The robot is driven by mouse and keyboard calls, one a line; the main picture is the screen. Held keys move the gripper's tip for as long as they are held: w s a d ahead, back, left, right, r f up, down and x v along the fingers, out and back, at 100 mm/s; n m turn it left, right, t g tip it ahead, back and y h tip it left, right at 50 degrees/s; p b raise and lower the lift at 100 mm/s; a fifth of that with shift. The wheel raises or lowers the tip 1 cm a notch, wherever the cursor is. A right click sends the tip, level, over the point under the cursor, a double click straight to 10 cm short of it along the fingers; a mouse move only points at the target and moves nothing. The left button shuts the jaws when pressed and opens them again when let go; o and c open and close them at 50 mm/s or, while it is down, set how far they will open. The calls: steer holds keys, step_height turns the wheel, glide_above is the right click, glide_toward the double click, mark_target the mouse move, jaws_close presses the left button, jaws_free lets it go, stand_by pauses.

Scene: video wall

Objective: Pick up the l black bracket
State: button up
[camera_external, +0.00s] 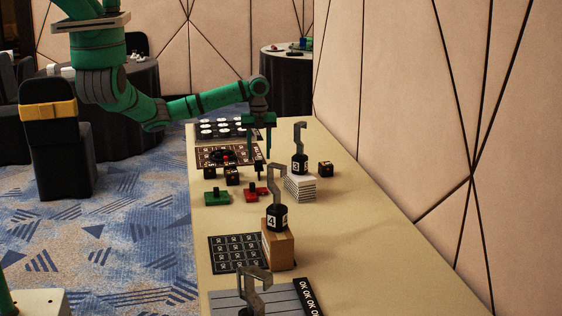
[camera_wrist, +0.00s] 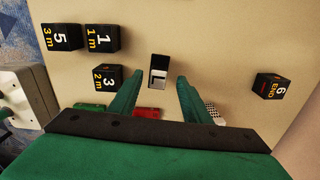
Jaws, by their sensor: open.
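A small black piece (camera_wrist: 159,60) with a pale L-shaped face lies on the table in the wrist view; I take it to be the L black bracket. My gripper (camera_external: 257,160) is open and points down over the table in the external view. In the wrist view its two green fingers (camera_wrist: 160,77) stand apart, one on each side of the bracket in the picture, with nothing held. How high the fingertips are above the bracket is hard to tell. In the external view the bracket is too small to make out clearly.
Black numbered cubes (camera_wrist: 103,38) stand left of the bracket, and another cube (camera_wrist: 268,86) stands to the right. A red piece (camera_external: 256,194) and a green piece (camera_external: 216,198) lie nearer. A white stack (camera_external: 300,188) bears a hooked weight (camera_external: 299,160).

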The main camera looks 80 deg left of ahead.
mark_target(259, 169)
steer(key=shift+s+d+f, duration=0.1)
steer(key=shift+s+f, duration=0.05)
steer(key=shift+f, duration=3.45)
jaws_close()
